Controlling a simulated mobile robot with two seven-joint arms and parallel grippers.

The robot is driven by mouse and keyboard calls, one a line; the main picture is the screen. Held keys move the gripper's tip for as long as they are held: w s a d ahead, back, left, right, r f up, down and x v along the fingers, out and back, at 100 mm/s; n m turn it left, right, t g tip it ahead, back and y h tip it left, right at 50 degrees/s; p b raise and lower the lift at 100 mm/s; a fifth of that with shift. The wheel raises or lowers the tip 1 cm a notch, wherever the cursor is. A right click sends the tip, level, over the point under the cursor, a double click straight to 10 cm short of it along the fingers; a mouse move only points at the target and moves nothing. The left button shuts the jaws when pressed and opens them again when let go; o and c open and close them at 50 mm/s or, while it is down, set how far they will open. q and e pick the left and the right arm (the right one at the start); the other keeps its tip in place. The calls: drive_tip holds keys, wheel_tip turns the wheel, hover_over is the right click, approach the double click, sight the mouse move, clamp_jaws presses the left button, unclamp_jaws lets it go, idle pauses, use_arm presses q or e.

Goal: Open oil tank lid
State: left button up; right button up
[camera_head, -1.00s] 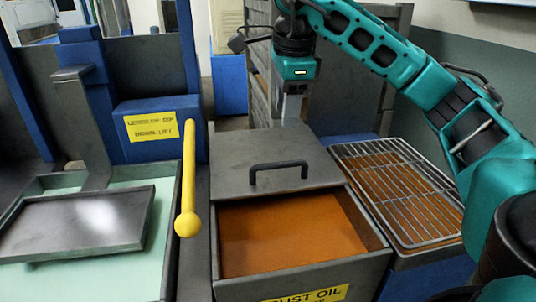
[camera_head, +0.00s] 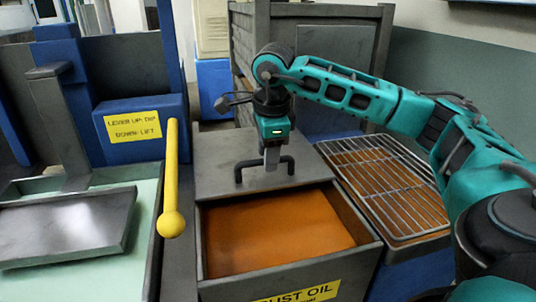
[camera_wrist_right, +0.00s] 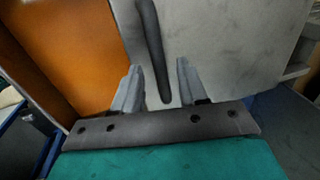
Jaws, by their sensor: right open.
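The oil tank lid (camera_head: 215,150) is a flat grey metal plate lying over the back part of the tank (camera_head: 222,292). The front part of the tank is uncovered and shows orange-brown oil (camera_head: 280,232). A dark bar handle (camera_head: 249,163) stands up near the lid's front edge. My right gripper (camera_head: 270,164) points down at the middle of this handle, hiding part of it. In the right wrist view, the two fingers (camera_wrist_right: 158,74) are apart, with the dark handle (camera_wrist_right: 150,42) between them. Contact cannot be told. My left gripper is not in view.
A yellow lever (camera_head: 171,180) with a ball end stands left of the tank, near a blue labelled box (camera_head: 145,150). A wire rack (camera_head: 385,190) lies to the right. A grey tray (camera_head: 65,228) sits over a pale green basin at the left. A grey slatted cabinet (camera_head: 335,60) stands behind.

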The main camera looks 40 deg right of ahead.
drive_tip(key=shift+c, duration=0.4)
clamp_jaws()
idle(0.4)
